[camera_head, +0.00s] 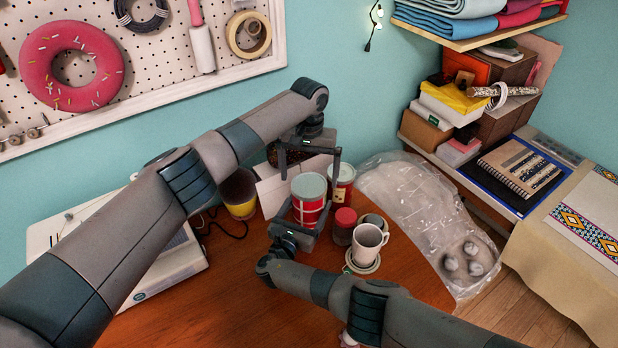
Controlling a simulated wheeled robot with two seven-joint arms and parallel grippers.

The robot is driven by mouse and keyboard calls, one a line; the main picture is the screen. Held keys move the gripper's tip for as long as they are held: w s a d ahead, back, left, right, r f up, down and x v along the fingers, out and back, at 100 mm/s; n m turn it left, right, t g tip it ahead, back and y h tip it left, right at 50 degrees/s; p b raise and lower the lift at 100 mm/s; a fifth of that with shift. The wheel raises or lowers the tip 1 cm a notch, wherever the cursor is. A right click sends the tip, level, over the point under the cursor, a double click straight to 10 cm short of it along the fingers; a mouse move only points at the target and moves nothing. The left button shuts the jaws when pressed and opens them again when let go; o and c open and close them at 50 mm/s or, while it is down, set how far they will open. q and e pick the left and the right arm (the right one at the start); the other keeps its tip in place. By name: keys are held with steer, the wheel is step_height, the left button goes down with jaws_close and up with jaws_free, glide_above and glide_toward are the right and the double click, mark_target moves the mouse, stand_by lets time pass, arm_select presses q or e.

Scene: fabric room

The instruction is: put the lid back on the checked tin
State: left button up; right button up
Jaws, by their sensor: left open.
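The checked tin (308,214), red with a pale line pattern, stands upright near the back of the wooden table. A flat grey-green lid (308,185) covers its top; whether it is pressed fully down cannot be told. My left gripper (310,170) points down over the tin. Its dark fingers are spread wide to either side above the lid and hold nothing. My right gripper (303,216) comes from the front at the tin's lower half, with a finger on each side, and appears shut on it.
A red-capped jar (343,227), a white mug (367,246) on a coaster and a grey cup crowd the right. A yellow-and-dark pot (239,194) stands left.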

arm_select(q)
step_height(320, 180, up, 10)
stand_by(0.5)
steer(key=shift+r, duration=0.1)
arm_select(e)
steer(key=o, duration=1.6)
steer(key=shift+s, duration=0.1)
steer(key=shift+s+a, duration=0.2)
steer(key=shift+s, duration=0.2)
arm_select(q)
steer(key=shift+f+b, duration=0.35)
steer(key=shift+f, duration=0.05)
arm_select(e)
steer(key=v, duration=1.6)
steer(key=shift+s, duration=0.15)
steer(key=shift+a+f, duration=0.1)
